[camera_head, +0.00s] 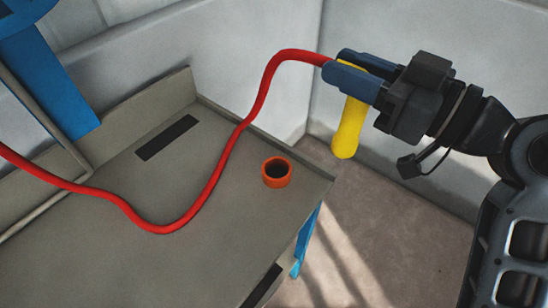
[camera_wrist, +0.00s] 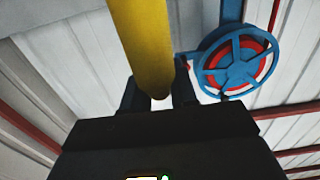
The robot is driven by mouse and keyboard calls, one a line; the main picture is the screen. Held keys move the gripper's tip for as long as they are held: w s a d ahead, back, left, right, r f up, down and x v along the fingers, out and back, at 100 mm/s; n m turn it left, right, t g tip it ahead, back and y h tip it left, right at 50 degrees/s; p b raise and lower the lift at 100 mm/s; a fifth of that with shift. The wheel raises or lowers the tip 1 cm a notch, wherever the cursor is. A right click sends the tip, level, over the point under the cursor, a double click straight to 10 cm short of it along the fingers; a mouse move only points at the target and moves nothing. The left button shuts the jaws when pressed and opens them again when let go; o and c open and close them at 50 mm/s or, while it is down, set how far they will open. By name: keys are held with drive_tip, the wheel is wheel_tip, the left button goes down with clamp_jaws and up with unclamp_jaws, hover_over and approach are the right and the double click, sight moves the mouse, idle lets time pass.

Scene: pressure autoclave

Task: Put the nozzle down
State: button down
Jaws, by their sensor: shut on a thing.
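The yellow nozzle (camera_head: 350,128) is held in my gripper (camera_head: 350,72), which is shut on it. The nozzle hangs down below the blue fingers, beyond the right edge of the table. A red hose (camera_head: 245,125) runs from the gripper in an arc down onto the table and off to the left. In the wrist view the yellow nozzle (camera_wrist: 145,45) rises from between the dark fingers (camera_wrist: 158,97). An orange ring-shaped holder (camera_head: 277,174) with a dark opening stands on the table near its right corner, below and left of the nozzle. The holder looks empty.
The grey table (camera_head: 120,260) has a raised back edge and dark slots. A blue post (camera_head: 50,85) stands at the upper left. A blue hose reel (camera_wrist: 237,60) shows in the wrist view. Pale walls (camera_head: 230,55) stand behind the table. The table's front part is clear.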

drive_tip(key=w+a+f+p, duration=0.1)
drive_tip(key=w+a+f, duration=0.2)
drive_tip(key=a+f, duration=0.7)
drive_tip(key=shift+a+f, duration=0.3)
drive_tip(key=shift+a, duration=0.05)
drive_tip(key=shift+f, duration=0.15)
drive_tip(key=c, duration=0.9)
unclamp_jaws()
